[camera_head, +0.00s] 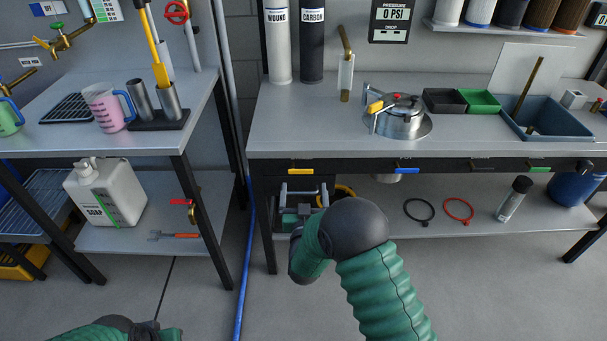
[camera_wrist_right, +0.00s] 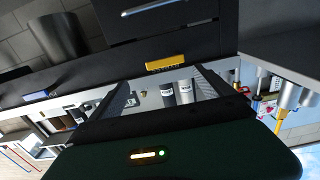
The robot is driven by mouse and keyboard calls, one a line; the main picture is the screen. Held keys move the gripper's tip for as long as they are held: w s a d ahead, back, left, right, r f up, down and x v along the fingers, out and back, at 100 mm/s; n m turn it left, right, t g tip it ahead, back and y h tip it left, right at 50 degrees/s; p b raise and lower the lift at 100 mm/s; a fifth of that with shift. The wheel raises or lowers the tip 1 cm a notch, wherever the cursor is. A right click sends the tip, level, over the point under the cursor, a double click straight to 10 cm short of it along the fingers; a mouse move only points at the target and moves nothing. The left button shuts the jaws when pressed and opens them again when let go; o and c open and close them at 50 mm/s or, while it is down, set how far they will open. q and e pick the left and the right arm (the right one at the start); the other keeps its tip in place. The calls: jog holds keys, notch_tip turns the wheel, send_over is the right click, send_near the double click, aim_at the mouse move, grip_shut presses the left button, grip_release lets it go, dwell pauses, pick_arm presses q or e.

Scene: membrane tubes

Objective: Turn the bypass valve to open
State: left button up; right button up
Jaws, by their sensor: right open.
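No valve in the head view carries a label I can read as bypass. A red round handwheel (camera_head: 176,12) is on the wall piping at the upper left. A brass valve with a red lever (camera_head: 181,201) is at the left bench's right leg, its lever pointing left. My right gripper (camera_head: 303,188) is in front of the right bench, below the yellow drawer handle (camera_head: 299,171), well right of the red lever. In the right wrist view its two fingers (camera_wrist_right: 160,82) are spread with nothing between them. My left arm shows only at the bottom left; its gripper is out of view.
The left bench (camera_head: 60,137) holds a pink jug (camera_head: 105,107) and steel cylinders. A soap jug (camera_head: 104,193) stands on its lower shelf. A blue hose (camera_head: 246,260) runs down between the benches. The right bench (camera_head: 300,125) carries a steel pressure vessel (camera_head: 399,124).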

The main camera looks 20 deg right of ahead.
aim_at(300, 171)
jog(key=x, duration=0.2)
jog(key=a+b+x, duration=0.1)
jog(key=x, duration=0.5)
jog(key=shift+w+a+b, duration=0.15)
jog(key=shift+w+b, duration=0.25)
jog(key=shift+w, duration=0.05)
jog(key=shift+w+d, duration=0.25)
jog(key=shift+d, duration=0.25)
jog(key=shift+a, duration=0.3)
jog(key=c, duration=0.5)
jog(key=shift+d, duration=0.1)
jog(key=c, duration=0.9)
pick_arm(q)
jog(key=f, duration=0.1)
jog(key=a+f, duration=0.1)
jog(key=shift+f, duration=0.3)
pick_arm(e)
jog(key=shift+o, duration=0.2)
